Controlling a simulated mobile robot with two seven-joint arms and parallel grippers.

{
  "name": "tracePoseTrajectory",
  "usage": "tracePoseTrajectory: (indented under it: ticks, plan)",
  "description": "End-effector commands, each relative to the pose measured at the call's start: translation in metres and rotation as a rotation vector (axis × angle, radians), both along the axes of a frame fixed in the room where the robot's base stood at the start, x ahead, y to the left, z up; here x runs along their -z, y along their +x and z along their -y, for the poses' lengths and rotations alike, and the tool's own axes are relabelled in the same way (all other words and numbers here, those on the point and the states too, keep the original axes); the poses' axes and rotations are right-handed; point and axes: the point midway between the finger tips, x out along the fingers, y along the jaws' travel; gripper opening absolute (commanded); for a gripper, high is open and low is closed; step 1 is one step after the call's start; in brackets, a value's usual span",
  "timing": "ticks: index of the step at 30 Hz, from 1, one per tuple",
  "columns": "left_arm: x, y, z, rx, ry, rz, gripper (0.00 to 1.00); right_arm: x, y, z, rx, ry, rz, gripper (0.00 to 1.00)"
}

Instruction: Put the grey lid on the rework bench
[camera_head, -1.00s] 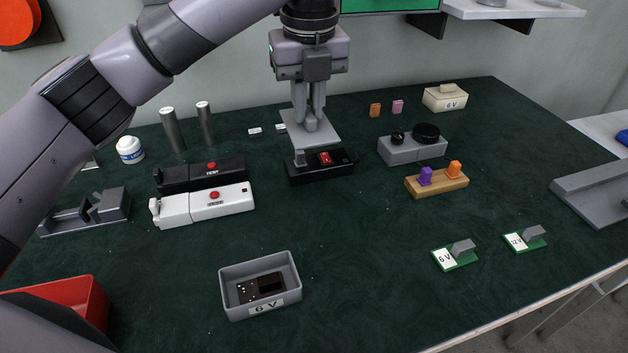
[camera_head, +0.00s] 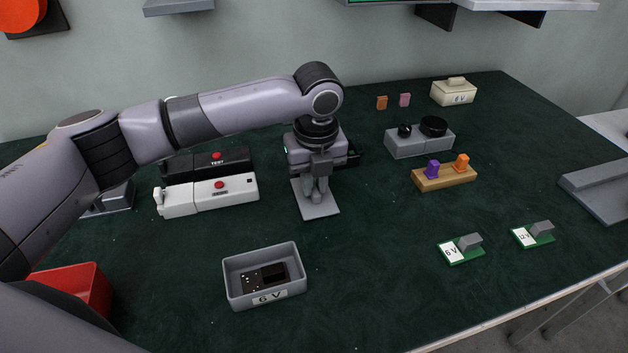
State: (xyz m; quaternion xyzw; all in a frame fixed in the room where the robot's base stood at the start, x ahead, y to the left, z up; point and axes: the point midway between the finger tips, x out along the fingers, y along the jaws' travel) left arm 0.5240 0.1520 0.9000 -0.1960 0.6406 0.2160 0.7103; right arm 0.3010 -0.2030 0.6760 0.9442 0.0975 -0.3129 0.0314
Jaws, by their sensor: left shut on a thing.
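My left gripper (camera_head: 317,190) is shut on the grey lid (camera_head: 319,210), a flat square plate with a raised grip between the fingers. The lid is level, in the middle of the dark green table (camera_head: 380,270), behind and right of the grey 6 V box. I cannot tell whether it touches the table or hovers just above. I cannot tell which surface is the rework bench. My right gripper is not in view.
The open grey 6 V box (camera_head: 235,293) holds a dark board. White (camera_head: 238,192) and black (camera_head: 190,163) test units stand left of the lid. A wooden block (camera_head: 445,182) with purple and orange pegs and a grey unit (camera_head: 420,145) stand right. The front middle is clear.

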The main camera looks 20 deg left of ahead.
Motion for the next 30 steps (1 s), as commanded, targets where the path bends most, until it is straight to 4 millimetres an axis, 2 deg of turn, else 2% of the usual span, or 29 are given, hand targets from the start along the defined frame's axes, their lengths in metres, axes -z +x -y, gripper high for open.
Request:
tracePoseTrajectory:
  ticks: [11,12,14,25,30]
  plan:
    - [0.004,0.0,0.0,-0.001,-0.001,-0.001,0.0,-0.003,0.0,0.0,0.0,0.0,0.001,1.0]
    - [0.004,0.0,0.0,0.0,-0.001,-0.001,0.22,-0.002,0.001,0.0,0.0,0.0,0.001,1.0]
    - [0.004,0.0,0.0,0.0,-0.001,0.001,0.41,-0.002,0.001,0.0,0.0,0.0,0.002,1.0]
    - [0.002,0.0,0.0,0.0,0.0,0.002,0.41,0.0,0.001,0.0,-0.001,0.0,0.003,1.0]
    - [-0.025,-0.001,0.002,0.001,-0.003,0.004,0.41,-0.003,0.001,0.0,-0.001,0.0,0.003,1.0]
